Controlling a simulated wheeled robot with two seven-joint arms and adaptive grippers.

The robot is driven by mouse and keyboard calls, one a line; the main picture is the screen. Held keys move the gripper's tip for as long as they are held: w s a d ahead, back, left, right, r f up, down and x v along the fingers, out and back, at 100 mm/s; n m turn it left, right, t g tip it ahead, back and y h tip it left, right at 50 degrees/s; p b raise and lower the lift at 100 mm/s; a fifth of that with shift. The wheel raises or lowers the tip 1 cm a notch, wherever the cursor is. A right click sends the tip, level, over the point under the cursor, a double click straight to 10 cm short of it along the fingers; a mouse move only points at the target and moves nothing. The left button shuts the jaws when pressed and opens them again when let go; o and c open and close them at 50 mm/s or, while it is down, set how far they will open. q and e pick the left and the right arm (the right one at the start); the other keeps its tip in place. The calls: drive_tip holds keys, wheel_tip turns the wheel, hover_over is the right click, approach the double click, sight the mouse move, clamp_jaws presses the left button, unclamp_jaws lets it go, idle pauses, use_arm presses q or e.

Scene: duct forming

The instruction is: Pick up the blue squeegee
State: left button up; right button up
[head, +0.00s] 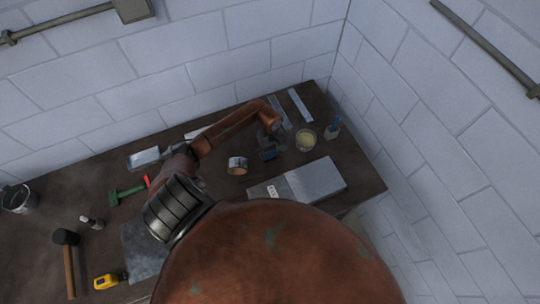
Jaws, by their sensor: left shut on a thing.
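My left arm reaches over the dark workbench (218,219). Its gripper (269,139) points down near the back right part of the bench. It is shut on a small dark-blue thing (267,154), which looks like the blue squeegee. The fingers and wrist hide part of it, and it is too small to tell whether it still touches the bench. My right gripper is not in view.
Close by are a tape roll (237,166), a round tub (305,139), a blue-handled item (334,124) and a grey block (317,180). A green tool (127,194), mallet (67,250) and yellow tool (105,282) lie left. White block walls bound the bench behind and right.

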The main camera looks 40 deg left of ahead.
use_arm(q)
drive_tip(key=c, duration=0.5)
drive_tip(key=shift+c, duration=0.2)
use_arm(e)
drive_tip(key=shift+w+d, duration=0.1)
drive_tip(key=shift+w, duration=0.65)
use_arm(q)
drive_tip(key=shift+w+a+r+b, duration=0.1)
drive_tip(key=shift+r+b, duration=0.3)
wheel_tip(320, 180, up, 2)
drive_tip(key=shift+r+b, duration=0.1)
drive_tip(key=shift+b, duration=0.7)
drive_tip(key=s+d+r+b, duration=0.4)
drive_tip(key=s+d+r, duration=0.5)
drive_tip(key=s+r, duration=0.1)
drive_tip(key=shift+s, duration=0.6)
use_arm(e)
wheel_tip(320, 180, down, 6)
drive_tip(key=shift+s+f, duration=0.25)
